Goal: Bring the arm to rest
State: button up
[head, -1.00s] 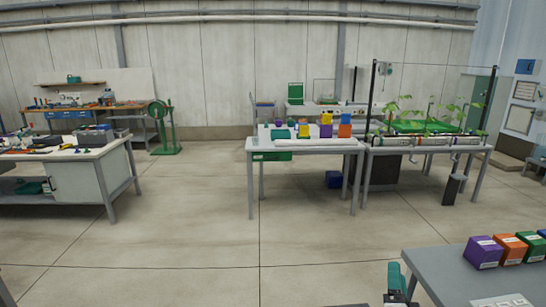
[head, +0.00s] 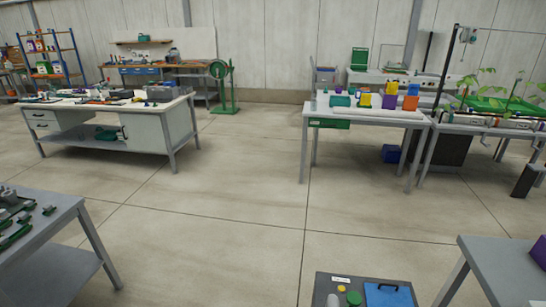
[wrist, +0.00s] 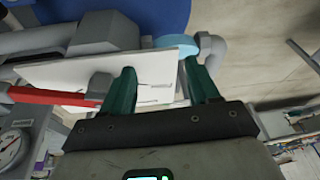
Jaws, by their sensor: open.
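My gripper (wrist: 162,82) shows in the wrist view with its two green fingers spread apart, so it is open. A white flat panel (wrist: 80,72) lies behind the fingers, and I cannot tell how far off it is. I see nothing held in the fingers. My gripper does not show in the head view.
In the wrist view, a red bar (wrist: 55,96), a round gauge (wrist: 10,147) and grey pipework (wrist: 105,32) are around the fingers. In the head view, tables stand left (head: 40,222), right (head: 500,262) and ahead (head: 365,112); a dark tray (head: 330,279) is low in front. The floor between is clear.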

jog(key=s+g, duration=0.2)
jog(key=s, duration=0.4)
notch_tip(320, 180, down, 9)
jog(key=b, duration=1)
jog(key=shift+d+n+h, duration=0.15)
jog(key=shift+n+h, duration=0.15)
